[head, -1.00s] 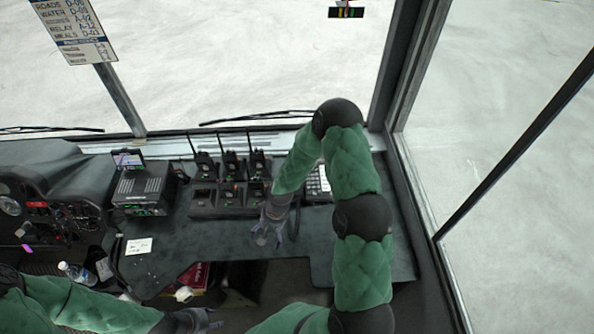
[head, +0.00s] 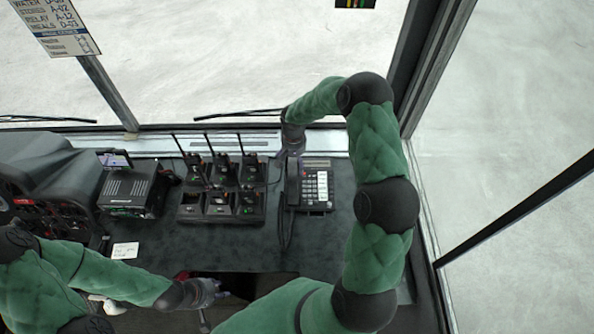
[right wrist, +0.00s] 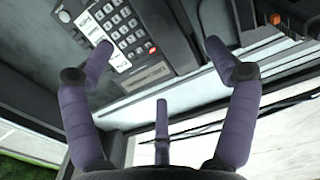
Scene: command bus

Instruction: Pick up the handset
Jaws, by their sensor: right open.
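The desk phone (head: 317,189) stands on the dashboard right of the radios, with its pale keypad facing up. Its dark handset (head: 293,183) lies along the left side of the phone, with a cord trailing below. My right gripper (head: 292,155) is just beyond the far end of the handset, open and empty. In the right wrist view the handset (right wrist: 172,28) lies beside the keypad, between and beyond the spread fingers of the right gripper (right wrist: 160,60). My left gripper (head: 208,290) is low, near the dashboard's front edge; its finger opening is unclear.
Several handheld radios stand in a charger (head: 220,207) left of the phone, antennas upright. A radio unit (head: 131,190) and a white note (head: 125,250) lie further left. The windscreen and its ledge (head: 240,140) are close behind the phone. The dashboard before the charger is clear.

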